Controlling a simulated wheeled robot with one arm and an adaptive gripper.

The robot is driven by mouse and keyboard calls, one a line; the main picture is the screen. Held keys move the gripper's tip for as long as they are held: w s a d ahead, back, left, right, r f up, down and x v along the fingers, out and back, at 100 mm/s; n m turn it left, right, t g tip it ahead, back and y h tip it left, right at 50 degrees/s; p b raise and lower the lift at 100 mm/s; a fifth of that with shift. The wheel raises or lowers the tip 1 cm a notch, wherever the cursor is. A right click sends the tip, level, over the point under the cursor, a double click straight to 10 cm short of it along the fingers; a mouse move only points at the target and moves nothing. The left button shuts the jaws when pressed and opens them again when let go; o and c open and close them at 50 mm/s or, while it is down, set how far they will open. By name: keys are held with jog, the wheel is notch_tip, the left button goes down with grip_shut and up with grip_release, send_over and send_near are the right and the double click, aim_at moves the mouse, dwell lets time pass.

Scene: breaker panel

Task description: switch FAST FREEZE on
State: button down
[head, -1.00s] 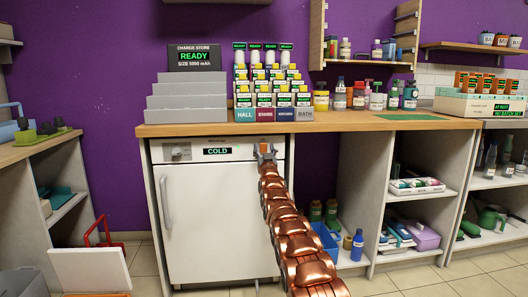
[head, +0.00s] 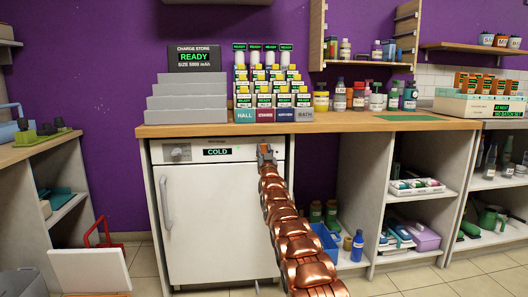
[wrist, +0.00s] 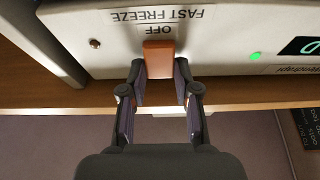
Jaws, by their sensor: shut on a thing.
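The FAST FREEZE switch is an orange-brown rocker (wrist: 159,58) on the white freezer's control strip in the wrist view. The lettering FAST FREEZE and OFF shows upside down beside it. My gripper (wrist: 159,72) has its fingertips on either side of the rocker and is shut on it. In the head view my gripper (head: 266,150) is at the right end of the strip on the white freezer (head: 215,220) and hides the switch. A small dark red lamp (wrist: 95,43) beside the label looks unlit.
A green lamp (wrist: 254,56) is lit on the strip. The freezer's COLD display (head: 217,152) and a grey knob (head: 178,152) lie left of my gripper in the head view. The wooden counter (head: 330,122) overhangs just above, carrying jars and battery racks.

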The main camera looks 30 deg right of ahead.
jog(key=shift+a+r+g+p, duration=0.1)
jog(key=shift+r+g+p, duration=0.35)
jog(key=shift+p, duration=0.35)
jog(key=g+y+p, duration=0.1)
jog(key=p, duration=0.2)
jog(key=shift+r, duration=0.3)
jog(key=g+p, duration=0.1)
jog(key=p, duration=0.1)
jog(key=shift+w+g+y+p, duration=0.15)
jog(key=shift+g+y+p, duration=0.15)
jog(key=shift+g, duration=0.05)
jog(key=shift+f+g+p, duration=0.1)
jog(key=shift+g+p, duration=0.3)
jog(key=shift+p, duration=0.1)
jog(key=shift+f, duration=0.1)
jog(key=c, duration=0.8)
grip_release()
jog(key=shift+c, duration=0.2)
